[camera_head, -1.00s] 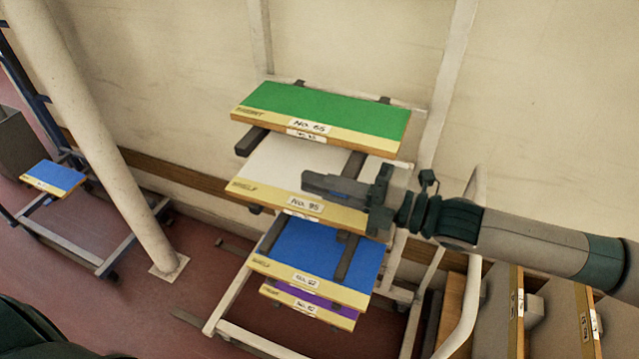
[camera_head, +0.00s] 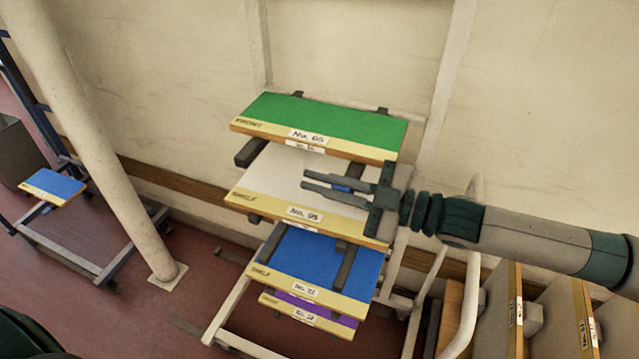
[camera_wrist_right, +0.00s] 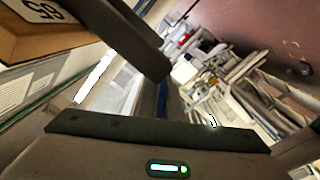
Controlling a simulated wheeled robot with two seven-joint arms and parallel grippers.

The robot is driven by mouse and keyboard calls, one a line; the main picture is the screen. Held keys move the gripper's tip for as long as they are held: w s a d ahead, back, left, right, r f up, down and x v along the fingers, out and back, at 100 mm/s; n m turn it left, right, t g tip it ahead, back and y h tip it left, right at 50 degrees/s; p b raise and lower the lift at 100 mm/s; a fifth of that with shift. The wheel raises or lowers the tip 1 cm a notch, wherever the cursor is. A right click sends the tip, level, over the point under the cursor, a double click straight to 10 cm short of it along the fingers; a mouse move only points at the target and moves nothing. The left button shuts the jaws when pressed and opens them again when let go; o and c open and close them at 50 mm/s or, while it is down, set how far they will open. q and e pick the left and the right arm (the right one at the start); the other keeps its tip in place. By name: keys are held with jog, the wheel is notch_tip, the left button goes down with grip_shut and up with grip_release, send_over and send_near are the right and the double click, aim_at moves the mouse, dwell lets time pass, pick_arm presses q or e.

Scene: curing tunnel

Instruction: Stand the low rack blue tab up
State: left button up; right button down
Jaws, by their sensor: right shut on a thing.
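A small blue piece, which I take to be the blue tab (camera_head: 341,188), shows between the fingers of my right gripper (camera_head: 304,180) in the head view. The gripper is shut on it, and the fingers point left in front of the white board (camera_head: 275,172). In the right wrist view a narrow blue strip (camera_wrist_right: 162,101) shows beside a dark finger (camera_wrist_right: 125,35). Most of the tab is hidden by the fingers, so its tilt is not clear. My left gripper is not in view.
The rack holds a green board (camera_head: 325,120) above, and a blue board (camera_head: 310,258) and purple board (camera_head: 305,303) below. A slanted post (camera_head: 95,140) and low cart with a blue board (camera_head: 55,185) stand left. Upright boards (camera_head: 545,310) stand lower right.

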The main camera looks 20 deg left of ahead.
jog(key=shift+w+r+m+p, duration=0.15)
jog(key=shift+w+m, duration=0.1)
jog(key=shift+m, duration=0.9)
jog(key=shift+w+m+p, duration=0.2)
jog(key=shift+w+m, duration=0.05)
jog(key=shift+m, duration=0.95)
jog(key=shift+w+r+m+p, duration=0.15)
jog(key=shift+w+m, duration=0.1)
jog(key=shift+m, duration=0.9)
jog(key=shift+f, duration=0.1)
jog(key=c, duration=1.9)
grip_release()
jog(key=shift+d, duration=0.1)
